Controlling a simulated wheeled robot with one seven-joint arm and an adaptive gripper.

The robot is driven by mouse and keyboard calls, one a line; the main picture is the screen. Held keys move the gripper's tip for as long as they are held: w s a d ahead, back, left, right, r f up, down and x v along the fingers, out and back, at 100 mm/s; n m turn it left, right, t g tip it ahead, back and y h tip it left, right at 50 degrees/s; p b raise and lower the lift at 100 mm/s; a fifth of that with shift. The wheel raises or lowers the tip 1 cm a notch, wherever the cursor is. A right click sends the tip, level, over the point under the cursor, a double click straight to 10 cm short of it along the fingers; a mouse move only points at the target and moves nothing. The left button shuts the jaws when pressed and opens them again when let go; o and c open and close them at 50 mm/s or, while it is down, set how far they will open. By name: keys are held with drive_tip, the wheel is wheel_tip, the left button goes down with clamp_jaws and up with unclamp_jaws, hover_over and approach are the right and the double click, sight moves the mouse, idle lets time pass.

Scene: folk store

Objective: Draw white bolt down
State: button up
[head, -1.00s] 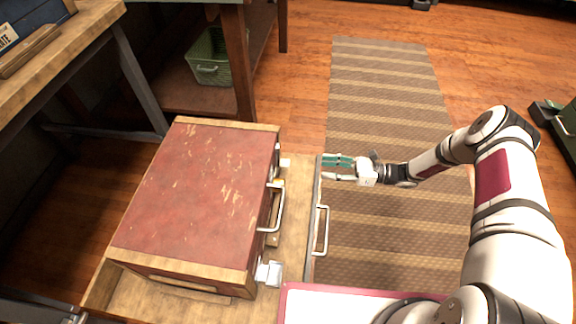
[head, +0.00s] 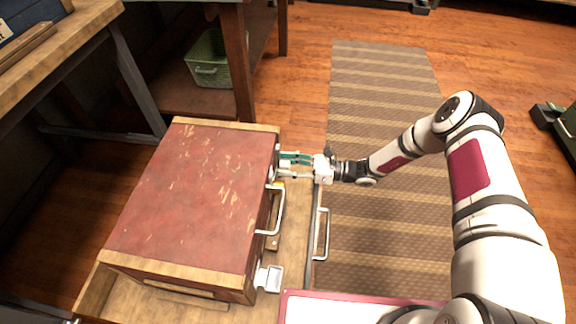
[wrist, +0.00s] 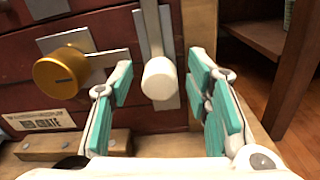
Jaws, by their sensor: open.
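The white bolt (wrist: 159,78) shows in the wrist view as a rounded white knob on a pale upright bar, on the front of a red chest (head: 195,185). My gripper (wrist: 162,98) is open, its teal-padded fingers on either side of the bolt, with gaps on both sides; I cannot see any touch. In the head view my gripper (head: 284,165) is at the far end of the chest's front face, and the bolt is hidden there. A brass knob (wrist: 61,75) on a metal plate sits left of the bolt, just outside the left finger.
The chest stands in an open wooden drawer (head: 296,220) with a metal handle (head: 321,234). A chest handle (head: 276,210) and a white metal latch (head: 269,278) stick out from its front. A wooden table leg (head: 239,65) stands behind. The striped rug (head: 385,110) is clear.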

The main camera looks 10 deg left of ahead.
clamp_jaws()
drive_tip(key=shift+f+b, duration=1.45)
drive_tip(key=shift+f, duration=0.45)
unclamp_jaws()
drive_tip(key=shift+f, duration=0.1)
drive_tip(key=shift+d, duration=0.1)
drive_tip(key=d, duration=1.2)
